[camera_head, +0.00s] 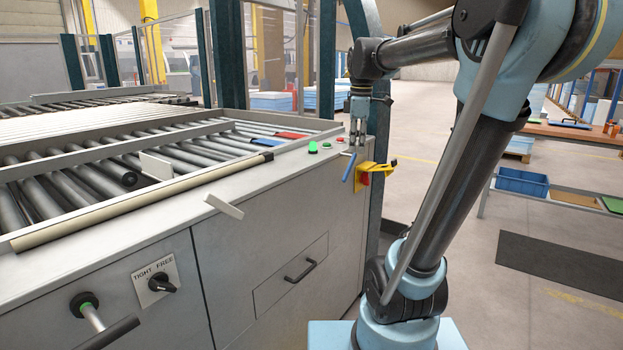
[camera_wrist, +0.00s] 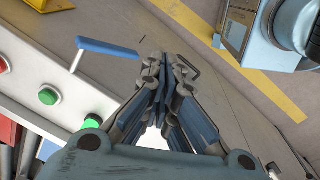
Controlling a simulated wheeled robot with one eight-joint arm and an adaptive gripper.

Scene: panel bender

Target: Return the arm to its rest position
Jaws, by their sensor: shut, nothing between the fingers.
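My gripper (camera_head: 357,138) points down just above the far right corner of the roller table's grey cabinet (camera_head: 150,255), near the green button (camera_head: 313,147). In the wrist view my gripper (camera_wrist: 160,62) shows its two fingers brought together at the tips, with nothing between them. A blue-handled lever (camera_head: 349,168) stands just below the gripper; in the wrist view its blue handle (camera_wrist: 108,47) lies left of the fingertips, apart from them. My arm reaches from the right side of the head view, raised and bent over to the machine corner.
A yellow bracket (camera_head: 376,168) with a red part sits at the cabinet's corner. Dark green posts (camera_head: 228,60) rise behind the rollers. A long beige bar (camera_head: 140,205) lies along the table edge.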

